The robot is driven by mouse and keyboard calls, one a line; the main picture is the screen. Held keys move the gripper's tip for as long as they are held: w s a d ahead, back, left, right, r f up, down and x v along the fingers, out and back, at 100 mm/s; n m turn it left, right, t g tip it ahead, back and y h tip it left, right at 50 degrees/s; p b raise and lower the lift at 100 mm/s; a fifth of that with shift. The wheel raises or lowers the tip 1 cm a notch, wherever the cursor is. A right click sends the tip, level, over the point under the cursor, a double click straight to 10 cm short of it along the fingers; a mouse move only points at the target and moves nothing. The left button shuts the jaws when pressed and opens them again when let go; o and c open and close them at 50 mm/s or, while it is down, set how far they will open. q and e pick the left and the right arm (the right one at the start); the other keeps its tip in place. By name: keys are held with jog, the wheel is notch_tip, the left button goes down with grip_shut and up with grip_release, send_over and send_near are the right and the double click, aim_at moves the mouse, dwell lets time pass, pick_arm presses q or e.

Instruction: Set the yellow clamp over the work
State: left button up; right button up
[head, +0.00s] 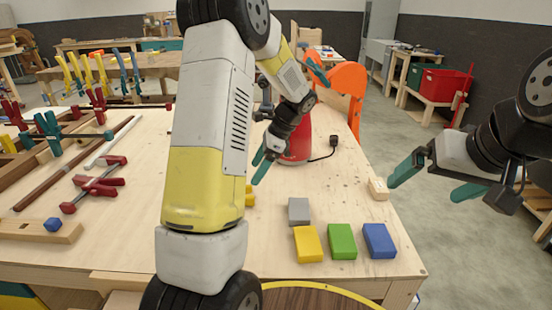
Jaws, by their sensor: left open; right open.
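Several yellow clamps (83,72) stand in a row at the back left, beside teal ones; I cannot tell which one the task means. A yellow handle (7,144) shows at the left edge among the clamps on the near bench. My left gripper (259,168) is open and points down over the bench beside a red pot. A small yellow piece (250,196) lies below it, partly hidden by my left arm. My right gripper (423,190) is open and empty, out past the bench's right edge. I cannot tell which part is the work.
Red clamps (97,187) and wooden bars lie on the bench's left. Grey, yellow (307,244), green (342,241) and blue (379,241) blocks sit at its front right. The red pot (298,135) has a black cord; an orange frame (346,83) stands behind it.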

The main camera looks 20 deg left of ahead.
pick_arm(q)
jog(key=x, duration=1)
jog(key=shift+r, duration=0.1)
grip_shut()
jog(key=shift+r, duration=2.55)
